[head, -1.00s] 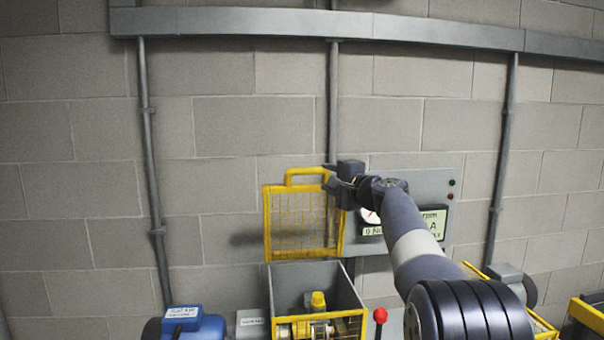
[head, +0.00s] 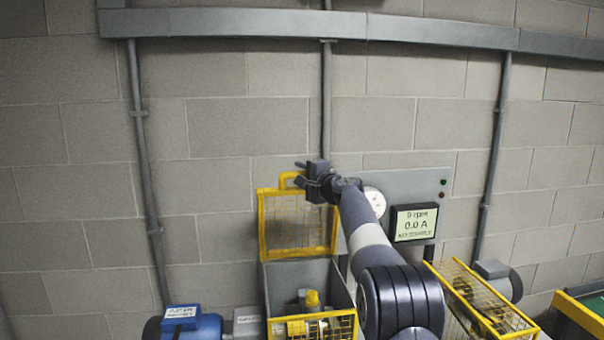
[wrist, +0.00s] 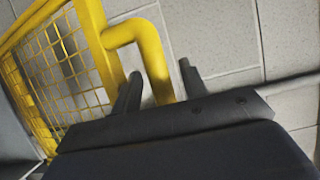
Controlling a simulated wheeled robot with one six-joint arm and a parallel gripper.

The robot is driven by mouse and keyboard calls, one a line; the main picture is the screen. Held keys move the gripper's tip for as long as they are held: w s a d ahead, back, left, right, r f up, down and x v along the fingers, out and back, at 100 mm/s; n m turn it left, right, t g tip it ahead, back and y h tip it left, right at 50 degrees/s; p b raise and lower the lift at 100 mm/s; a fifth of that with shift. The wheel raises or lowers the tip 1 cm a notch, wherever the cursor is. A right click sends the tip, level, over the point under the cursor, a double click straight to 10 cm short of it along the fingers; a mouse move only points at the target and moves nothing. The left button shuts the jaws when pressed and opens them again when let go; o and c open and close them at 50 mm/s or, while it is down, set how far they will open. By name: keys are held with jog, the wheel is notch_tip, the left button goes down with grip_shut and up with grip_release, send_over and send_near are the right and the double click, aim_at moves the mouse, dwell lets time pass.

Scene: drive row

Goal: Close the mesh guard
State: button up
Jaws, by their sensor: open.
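The yellow mesh guard (head: 298,222) stands raised at the back of an open grey box (head: 333,290) with yellow-and-metal machine parts inside. Its yellow handle (head: 290,178) is a bent bar on the top edge. My gripper (head: 303,172) is at the right part of this handle. In the wrist view, the handle (wrist: 150,48) runs down between the two dark fingers of my gripper (wrist: 158,82), with gaps on both sides. The fingers are apart. The mesh guard (wrist: 62,75) fills the left of the wrist view.
A display panel (head: 415,222) and a round gauge (head: 375,200) are on the grey board to the right. A blue motor (head: 182,320) is at lower left. A second yellow mesh cage (head: 485,300) is at lower right. Block wall lies behind.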

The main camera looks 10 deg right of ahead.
grip_shut()
dwell(0.4)
